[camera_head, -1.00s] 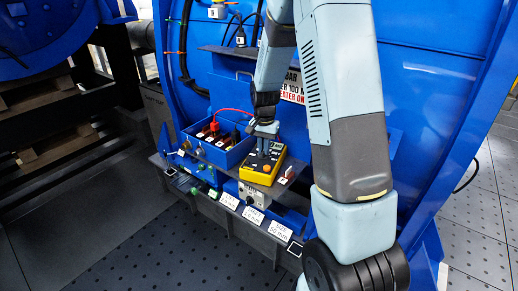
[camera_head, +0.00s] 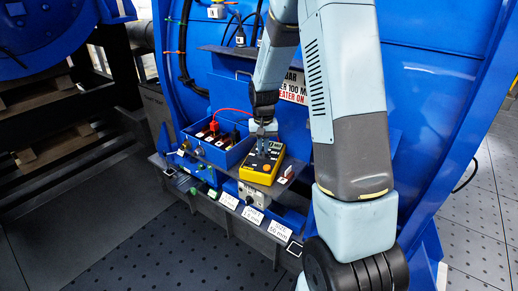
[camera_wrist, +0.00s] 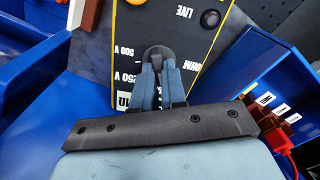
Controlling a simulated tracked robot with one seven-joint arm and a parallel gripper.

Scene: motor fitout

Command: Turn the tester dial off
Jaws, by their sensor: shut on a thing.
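The tester is a yellow box with a black face (camera_head: 272,173) on the grey shelf of the blue machine. In the wrist view its face (camera_wrist: 140,38) shows the labels LIVE, OHM, 500 V and 250 V. My gripper (camera_head: 262,156) reaches down over the face. In the wrist view its blue-grey fingers (camera_wrist: 158,68) are shut on the dark round dial (camera_wrist: 157,53). The fingers and the dial's own shape hide which label it points to. An orange button (camera_head: 266,168) sits apart from the fingers.
A blue bin (camera_head: 225,153) with dark and red leads stands left of the tester; its side shows close in the wrist view (camera_wrist: 250,75). A red cable (camera_head: 232,110) arcs behind. White label cards (camera_head: 253,215) line the front ledge.

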